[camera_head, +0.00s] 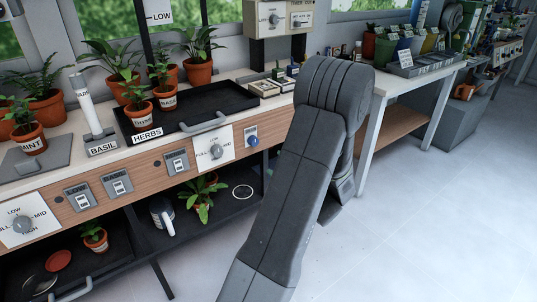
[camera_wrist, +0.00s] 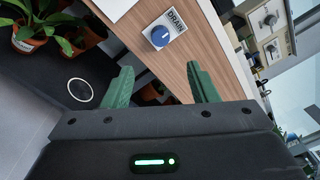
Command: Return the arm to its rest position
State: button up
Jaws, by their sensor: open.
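My arm (camera_head: 300,170) rises from the bottom of the head view and bends at its top in front of the bench. My gripper is hidden behind it there. In the wrist view my gripper (camera_wrist: 162,85) shows two green fingers set wide apart, with nothing between them. Beyond the fingers is the wooden bench front with a blue drain knob (camera_wrist: 160,36), which also shows in the head view (camera_head: 252,140). The fingers appear apart from the knob.
A black herbs tray (camera_head: 215,97) with potted plants stands on the bench. A white-legged table (camera_head: 425,75) stands at the right. The floor (camera_head: 430,220) at the right is clear.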

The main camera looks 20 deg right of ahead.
aim_at(255, 142)
jog(key=b+x, duration=0.1)
jog(key=x, duration=1.2)
jog(key=shift+w, duration=0.25)
jog(key=shift+w+r, duration=0.1)
jog(key=shift+w, duration=0.05)
jog(key=shift+f+b, duration=0.2)
jog(key=shift+b, duration=0.15)
jog(key=p+v, duration=0.2)
jog(key=v, duration=1.2)
jog(key=x, duration=0.9)
jog(key=b+x, duration=0.1)
jog(key=x, duration=0.4)
jog(key=shift+w+r, duration=0.1)
jog(key=shift+r, duration=0.2)
jog(key=shift+r+m+p, duration=0.1)
jog(key=shift+m+p, duration=0.4)
jog(key=shift+p, duration=0.55)
jog(key=shift+m+p, duration=0.4)
jog(key=shift+p, duration=0.4)
jog(key=m+p, duration=0.2)
jog(key=p, duration=0.3)
